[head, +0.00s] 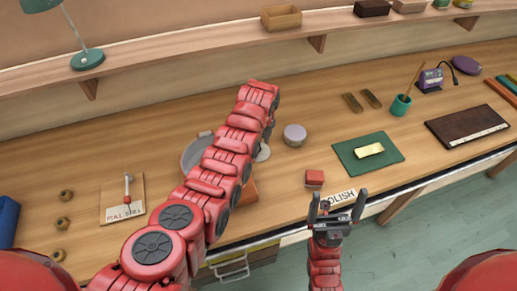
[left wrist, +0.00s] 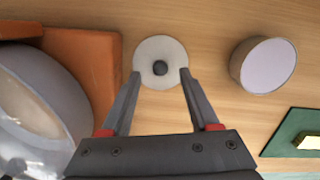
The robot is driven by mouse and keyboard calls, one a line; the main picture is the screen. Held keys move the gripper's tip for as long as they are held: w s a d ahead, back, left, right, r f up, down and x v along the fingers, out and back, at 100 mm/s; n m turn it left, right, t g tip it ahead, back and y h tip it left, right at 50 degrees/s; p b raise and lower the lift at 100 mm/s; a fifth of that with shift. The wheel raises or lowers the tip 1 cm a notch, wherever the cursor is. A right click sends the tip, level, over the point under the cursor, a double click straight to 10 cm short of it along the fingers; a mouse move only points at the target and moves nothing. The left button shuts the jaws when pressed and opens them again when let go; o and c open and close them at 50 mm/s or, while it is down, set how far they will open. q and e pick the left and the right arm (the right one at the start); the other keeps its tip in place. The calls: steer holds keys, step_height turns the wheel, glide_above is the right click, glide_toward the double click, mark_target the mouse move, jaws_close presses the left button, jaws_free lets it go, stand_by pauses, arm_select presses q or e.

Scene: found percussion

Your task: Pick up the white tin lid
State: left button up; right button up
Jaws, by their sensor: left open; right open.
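The white tin lid (left wrist: 174,48) is a flat round disc with a dark knob in its middle, lying on the wooden bench top. In the head view only part of the lid (head: 264,153) shows, just right of my left arm. My left gripper (left wrist: 160,74) is open, its two fingertips at the near left and right edges of the lid in the left wrist view, with nothing held. I cannot tell whether they touch it. In the head view my left arm hides that gripper. My right gripper (head: 338,196) is open and empty in front of the bench edge.
A grey pan (head: 192,158) and an orange block (left wrist: 99,64) lie left of the lid. A round grey tin (head: 294,135) stands close on its right. Bare wood lies beyond the lid.

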arm_select(q)
steer(key=shift+w+a+f, duration=0.1)
steer(key=shift+w+f, duration=0.1)
steer(key=shift+f, duration=1.25)
jaws_close()
